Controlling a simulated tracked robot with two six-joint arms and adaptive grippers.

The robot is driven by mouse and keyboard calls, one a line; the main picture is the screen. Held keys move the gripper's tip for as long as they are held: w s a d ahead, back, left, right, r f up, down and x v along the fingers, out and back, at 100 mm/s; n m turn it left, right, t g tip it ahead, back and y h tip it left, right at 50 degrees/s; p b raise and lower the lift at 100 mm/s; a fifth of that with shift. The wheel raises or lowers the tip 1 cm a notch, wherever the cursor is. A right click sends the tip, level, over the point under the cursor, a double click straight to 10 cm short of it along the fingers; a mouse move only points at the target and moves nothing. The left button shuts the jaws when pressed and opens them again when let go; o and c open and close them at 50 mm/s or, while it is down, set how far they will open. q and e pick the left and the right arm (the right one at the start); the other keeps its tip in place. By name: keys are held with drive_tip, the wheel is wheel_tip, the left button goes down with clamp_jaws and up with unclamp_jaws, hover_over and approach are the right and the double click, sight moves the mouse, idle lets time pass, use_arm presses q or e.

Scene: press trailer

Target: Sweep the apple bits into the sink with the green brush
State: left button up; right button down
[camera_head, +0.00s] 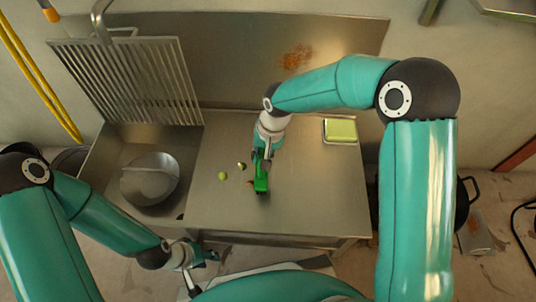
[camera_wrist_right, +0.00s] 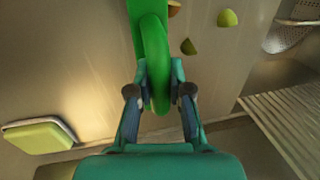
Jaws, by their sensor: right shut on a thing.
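My right gripper (camera_head: 262,160) is shut on the green brush (camera_head: 261,184), whose head is down at the steel worktop. The brush handle (camera_wrist_right: 156,60) shows between the fingers in the right wrist view. Three apple bits lie left of the brush: a green one (camera_head: 222,175), a darker one (camera_head: 241,165) and a brownish one (camera_head: 249,184) close against the brush. The wrist view shows a green bit (camera_wrist_right: 228,18) and a cut bit (camera_wrist_right: 188,46). The sink (camera_head: 117,151) is left of the worktop. My left gripper (camera_head: 203,267) is open and empty by the front edge.
A round metal lid or pan (camera_head: 150,178) lies in the sink. A slatted rack (camera_head: 130,80) leans behind it. A tray with a yellow-green block (camera_head: 341,130) sits at the back right. The worktop (camera_head: 310,205) right of the brush is clear.

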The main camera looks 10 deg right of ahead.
drive_tip(key=shift+w+a, duration=0.25)
drive_tip(key=shift+a, duration=0.55)
drive_tip(key=shift+w+a, duration=0.2)
drive_tip(key=shift+a, duration=0.6)
drive_tip(key=shift+w+a, duration=0.25)
drive_tip(key=shift+a, duration=0.55)
drive_tip(key=shift+a, duration=0.15)
drive_tip(key=shift+w+a+p, duration=0.2)
drive_tip(key=shift+w+a, duration=0.05)
drive_tip(key=shift+a, duration=0.5)
drive_tip(key=shift+w+a+p, duration=0.2)
drive_tip(key=shift+a+p, duration=0.05)
drive_tip(key=shift+a, duration=0.5)
drive_tip(key=shift+w+a+p, duration=0.2)
drive_tip(key=shift+w+a, duration=0.05)
drive_tip(key=shift+a, duration=0.5)
drive_tip(key=shift+a, duration=0.1)
drive_tip(key=shift+w+a+p, duration=0.2)
drive_tip(key=shift+w+a, duration=0.05)
drive_tip(key=shift+a, duration=0.5)
drive_tip(key=shift+w+a+p, duration=0.15)
drive_tip(key=shift+w+a, duration=0.05)
drive_tip(key=shift+a, duration=0.6)
drive_tip(key=shift+w+a+p, duration=0.2)
drive_tip(key=shift+w+a, duration=0.05)
drive_tip(key=shift+a, duration=0.5)
drive_tip(key=shift+a, duration=0.1)
